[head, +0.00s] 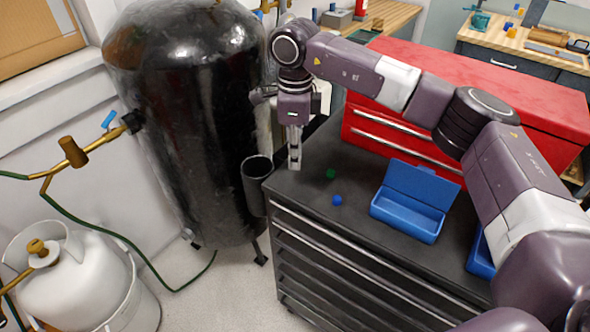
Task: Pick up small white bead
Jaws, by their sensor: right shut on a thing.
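My right gripper (294,163) points down at the far left corner of the dark cabinet top (310,205). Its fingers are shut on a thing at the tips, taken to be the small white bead. The bead itself is too small or hidden by the fingers to make out, and no other white bead shows on the cabinet top. I cannot tell whether the fingertips touch the surface. My left gripper is not in view.
A green bead (331,173) and a blue bead (337,200) lie right of the gripper. An open blue box (408,227) stands further right; another blue box (480,258) is partly behind my arm. A red tool chest (425,75) stands behind. A black tank (190,120) is left.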

